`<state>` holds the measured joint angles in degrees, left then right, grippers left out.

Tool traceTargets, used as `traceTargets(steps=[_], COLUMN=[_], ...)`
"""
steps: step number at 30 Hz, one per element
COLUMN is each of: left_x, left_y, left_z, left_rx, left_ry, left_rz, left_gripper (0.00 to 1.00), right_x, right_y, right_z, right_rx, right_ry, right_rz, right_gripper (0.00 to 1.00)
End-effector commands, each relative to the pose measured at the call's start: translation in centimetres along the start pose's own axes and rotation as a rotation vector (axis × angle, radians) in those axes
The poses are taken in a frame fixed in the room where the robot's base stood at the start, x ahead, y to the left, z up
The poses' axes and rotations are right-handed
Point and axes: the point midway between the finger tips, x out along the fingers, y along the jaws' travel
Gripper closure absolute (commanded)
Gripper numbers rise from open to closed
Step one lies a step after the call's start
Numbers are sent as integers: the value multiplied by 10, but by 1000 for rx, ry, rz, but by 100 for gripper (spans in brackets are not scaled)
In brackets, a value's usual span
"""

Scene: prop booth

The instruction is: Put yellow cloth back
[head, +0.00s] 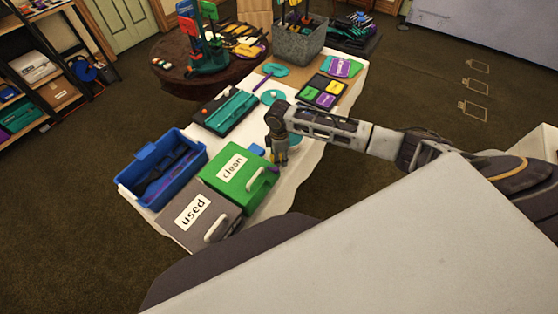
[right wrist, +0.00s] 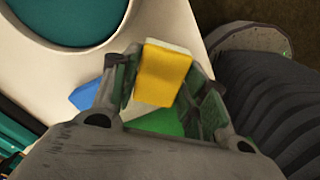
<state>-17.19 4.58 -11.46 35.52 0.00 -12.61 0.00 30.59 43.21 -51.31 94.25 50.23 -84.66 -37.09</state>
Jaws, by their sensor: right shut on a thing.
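My right gripper (head: 278,159) points down over the white-covered table, beside the right edge of the green box labelled "clean" (head: 250,181). In the right wrist view it is shut on a yellow cloth (right wrist: 163,78), a small block-like piece with a pale edge, held between the two fingers. The cloth is mostly hidden by the fingers in the head view. A grey box labelled "used" (head: 186,227) stands next to the green box. Both boxes have a white handle, and both look closed. My left gripper is not in view.
A blue item (head: 257,150) lies near the gripper, behind the green box. A blue bin (head: 196,155) stands at the left, a teal tray (head: 232,108) behind. A black tray with coloured squares (head: 323,92) and a grey crate (head: 299,46) are farther back.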

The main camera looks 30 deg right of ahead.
Motion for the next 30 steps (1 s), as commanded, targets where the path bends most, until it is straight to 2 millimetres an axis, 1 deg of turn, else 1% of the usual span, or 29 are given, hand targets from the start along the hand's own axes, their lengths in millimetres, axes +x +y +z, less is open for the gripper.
traceTargets(steps=[1, 6, 9, 23, 24, 28, 30], left_x=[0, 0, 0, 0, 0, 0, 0], left_y=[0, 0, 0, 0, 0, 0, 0], left_z=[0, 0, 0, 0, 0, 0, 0], left_rx=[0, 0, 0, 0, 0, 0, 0], left_ry=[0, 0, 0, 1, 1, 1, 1], left_rz=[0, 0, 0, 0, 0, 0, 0], left_gripper=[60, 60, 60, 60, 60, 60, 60], right_x=[6, 23, 28, 32, 32, 32, 32], right_y=[-1, -1, 0, 0, 0, 0, 0], right_z=[0, -1, 0, 0, 0, 0, 0], right_rx=[0, 0, 0, 0, 0, 0, 0], right_ry=[-1, 1, 0, 0, 0, 0, 0], right_rz=[-2, -2, -1, 0, 0, 0, 0], right_gripper=[78, 78, 78, 78, 51, 35, 35])
